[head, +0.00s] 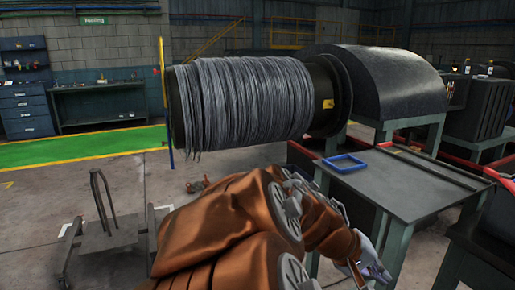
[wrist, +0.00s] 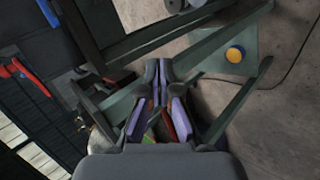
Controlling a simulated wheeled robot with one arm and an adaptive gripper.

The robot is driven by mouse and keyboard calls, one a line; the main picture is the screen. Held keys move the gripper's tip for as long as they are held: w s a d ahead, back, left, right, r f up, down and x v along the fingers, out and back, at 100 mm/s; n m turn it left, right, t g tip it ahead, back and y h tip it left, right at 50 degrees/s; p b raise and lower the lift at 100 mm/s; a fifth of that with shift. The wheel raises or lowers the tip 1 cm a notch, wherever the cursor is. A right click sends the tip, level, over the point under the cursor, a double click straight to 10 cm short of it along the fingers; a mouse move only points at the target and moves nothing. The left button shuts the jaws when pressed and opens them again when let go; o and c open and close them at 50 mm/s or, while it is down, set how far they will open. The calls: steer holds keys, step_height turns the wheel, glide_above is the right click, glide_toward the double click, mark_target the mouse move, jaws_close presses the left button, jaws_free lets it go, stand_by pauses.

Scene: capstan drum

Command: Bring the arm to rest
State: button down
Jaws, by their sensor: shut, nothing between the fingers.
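My gripper (head: 374,272) is at the bottom of the head view, low beside the grey table, at the end of my brown-sleeved arm. In the wrist view my gripper (wrist: 158,82) points away from the camera, with its purple-padded fingers together at the tips and nothing between them. The arm is bent across the lower middle of the head view. The capstan drum (head: 245,100), wound with grey cable, is behind and above the arm, apart from the gripper.
A grey table (head: 405,185) with a blue tray frame (head: 344,164) stands right of the arm. A wheeled trolley (head: 105,235) is on the floor at left. A yellow-blue post (head: 166,110) stands by the drum. Open floor and a green walkway (head: 85,147) lie at left.

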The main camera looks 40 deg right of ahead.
steer(key=w+a+f+n+t+y, duration=0.1)
steer(key=w+a+f+n+y, duration=0.1)
steer(key=a+f, duration=0.35)
steer(key=w+a+f+n+t+y, duration=0.1)
steer(key=w+a+f+t+y, duration=0.1)
steer(key=a, duration=0.7)
steer(key=s+a+f+n+y, duration=0.2)
steer(key=a+n+y, duration=0.2)
steer(key=a, duration=1.1)
step_height(320, 180, up, 16)
steer(key=p, duration=1.4)
steer(key=shift+w+f, duration=0.25)
steer(key=shift+w, duration=0.15)
